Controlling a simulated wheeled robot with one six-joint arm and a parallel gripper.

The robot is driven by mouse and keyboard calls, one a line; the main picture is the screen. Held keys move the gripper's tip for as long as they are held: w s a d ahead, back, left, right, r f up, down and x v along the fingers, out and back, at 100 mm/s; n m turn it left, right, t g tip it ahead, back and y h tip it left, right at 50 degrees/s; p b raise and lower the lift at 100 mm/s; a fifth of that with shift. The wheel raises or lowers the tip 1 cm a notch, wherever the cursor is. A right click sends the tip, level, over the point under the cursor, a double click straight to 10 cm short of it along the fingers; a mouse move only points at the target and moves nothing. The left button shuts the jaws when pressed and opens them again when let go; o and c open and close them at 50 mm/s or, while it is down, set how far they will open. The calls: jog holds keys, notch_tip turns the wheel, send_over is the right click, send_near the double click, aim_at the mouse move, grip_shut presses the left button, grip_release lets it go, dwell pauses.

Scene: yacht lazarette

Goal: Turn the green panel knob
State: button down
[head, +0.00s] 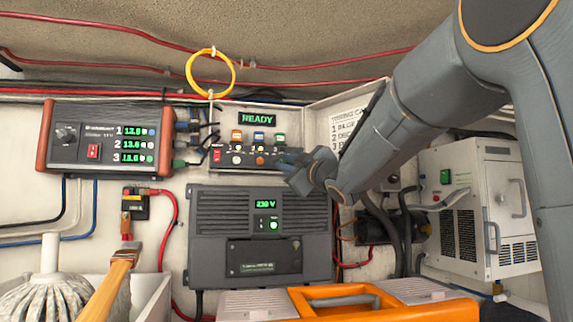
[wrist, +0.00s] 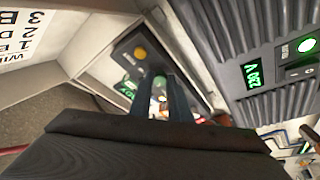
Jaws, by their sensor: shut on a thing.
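The small control panel (head: 228,160) is on the back wall under a green "READY" display (head: 257,119). It carries a row of colored squares, with a white knob (head: 236,159) and an orange knob (head: 259,161) below. My gripper (head: 284,160) reaches in from the right to the panel's right end and hides that part in the head view. In the wrist view the two blue-grey fingers (wrist: 160,92) are closed around a small green knob (wrist: 159,83) on the panel face. The fingers hide most of the knob, so its angle cannot be told.
A dark inverter (head: 212,223) reading "230 V" hangs just below the panel. A yellow cable loop (head: 191,73) hangs above it. A red-ended meter box (head: 110,138) is at left. An orange toolbox (head: 400,312), a brush (head: 122,262) and a mop (head: 50,290) stand in front.

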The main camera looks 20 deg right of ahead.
jog(key=c, duration=1.7)
grip_release()
jog(key=shift+o, duration=0.2)
jog(key=shift+s, duration=0.1)
jog(key=b+v, duration=0.2)
jog(key=v, duration=0.5)
jog(key=shift+s+f, duration=0.15)
jog(key=shift+s, duration=0.15)
